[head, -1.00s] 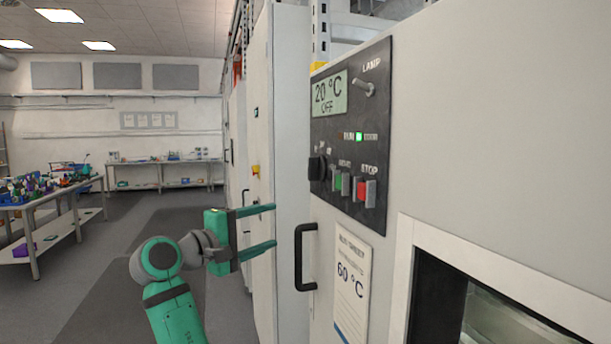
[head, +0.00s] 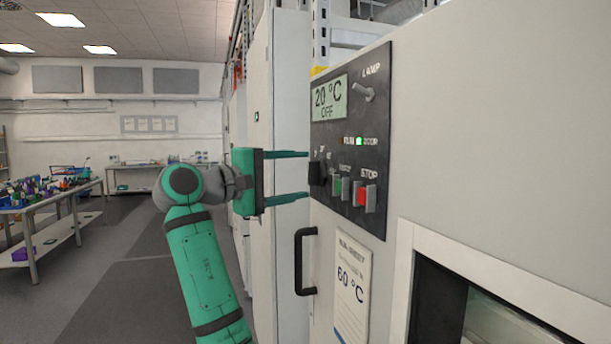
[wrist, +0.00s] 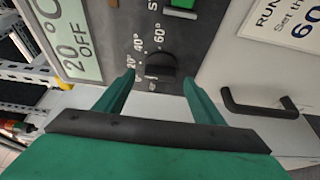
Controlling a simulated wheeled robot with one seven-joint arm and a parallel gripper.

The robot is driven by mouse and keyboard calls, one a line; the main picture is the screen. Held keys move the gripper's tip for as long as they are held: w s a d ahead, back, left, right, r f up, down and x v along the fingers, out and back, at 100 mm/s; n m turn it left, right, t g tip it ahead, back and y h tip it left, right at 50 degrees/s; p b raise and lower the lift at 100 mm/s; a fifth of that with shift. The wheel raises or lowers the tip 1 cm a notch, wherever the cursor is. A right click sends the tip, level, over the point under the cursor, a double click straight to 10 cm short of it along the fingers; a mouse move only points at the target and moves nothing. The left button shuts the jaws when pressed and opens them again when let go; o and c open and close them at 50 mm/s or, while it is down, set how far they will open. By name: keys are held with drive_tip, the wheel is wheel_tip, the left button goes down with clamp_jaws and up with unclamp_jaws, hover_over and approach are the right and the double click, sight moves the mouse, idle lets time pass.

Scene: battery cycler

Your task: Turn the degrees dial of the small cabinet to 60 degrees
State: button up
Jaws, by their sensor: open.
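The black degrees dial (head: 316,174) sits at the lower left of the dark control panel (head: 350,100) on the small cabinet's front. The wrist view shows the dial (wrist: 160,66) with marks around it, among them 20°, 40° and 60°. The display (head: 329,98) reads 20 °C OFF. My gripper (head: 307,174) is open, its green fingers one above the other in the head view and pointing at the dial. In the wrist view my gripper (wrist: 158,80) has one finger on either side of the dial, with gaps; I cannot tell whether they touch it.
A green button (head: 341,188) and a red STOP button (head: 365,197) stick out right of the dial. A lamp switch (head: 364,92) is above. A black handle (head: 305,261) and a 60 °C card (head: 352,285) are below. The left aisle is free.

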sight(309, 174)
drive_tip(key=shift+x, duration=1.5)
drive_tip(key=c, duration=0.9)
